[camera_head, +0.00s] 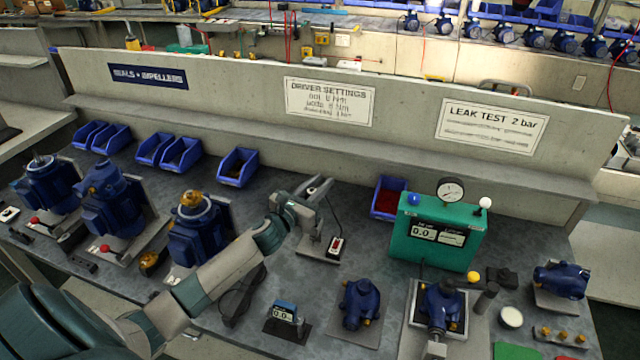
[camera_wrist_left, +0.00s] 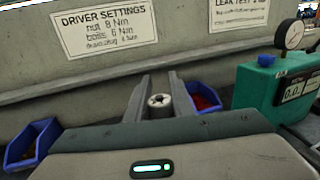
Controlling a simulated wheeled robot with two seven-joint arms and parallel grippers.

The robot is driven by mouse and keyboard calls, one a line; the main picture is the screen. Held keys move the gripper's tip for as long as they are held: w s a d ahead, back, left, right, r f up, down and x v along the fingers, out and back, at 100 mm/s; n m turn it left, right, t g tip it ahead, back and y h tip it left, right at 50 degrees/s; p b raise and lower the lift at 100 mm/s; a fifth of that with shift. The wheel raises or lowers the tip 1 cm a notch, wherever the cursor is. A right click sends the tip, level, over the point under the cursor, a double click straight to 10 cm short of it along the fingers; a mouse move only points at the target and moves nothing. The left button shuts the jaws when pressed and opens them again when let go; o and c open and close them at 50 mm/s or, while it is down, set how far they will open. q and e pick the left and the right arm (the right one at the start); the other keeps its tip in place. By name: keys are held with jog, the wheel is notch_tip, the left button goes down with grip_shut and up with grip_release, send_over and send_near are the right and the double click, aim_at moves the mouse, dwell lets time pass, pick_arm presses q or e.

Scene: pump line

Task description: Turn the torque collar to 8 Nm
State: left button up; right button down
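My left gripper (camera_head: 318,190) reaches over the bench from the left, above a small grey stand (camera_head: 310,243). In the left wrist view its two fingers (camera_wrist_left: 160,98) are apart, one on each side of a round grey piece with a pale, notched end (camera_wrist_left: 160,101). This piece looks like the driver's torque collar. It fills most of the gap, but I cannot tell whether the fingers press on it. No scale on the collar can be read. A small box with a red display (camera_head: 336,246) sits beside the stand.
A driver settings sign (camera_head: 329,101) on the back panel lists a nut at 8 Nm. A green test box with a gauge (camera_head: 434,238) stands to the right. A blue bin (camera_head: 388,198) lies between. Blue pumps (camera_head: 361,303) and a small readout (camera_head: 286,318) occupy the front.

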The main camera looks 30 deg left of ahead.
aim_at(308, 190)
pick_arm(q)
grip_shut()
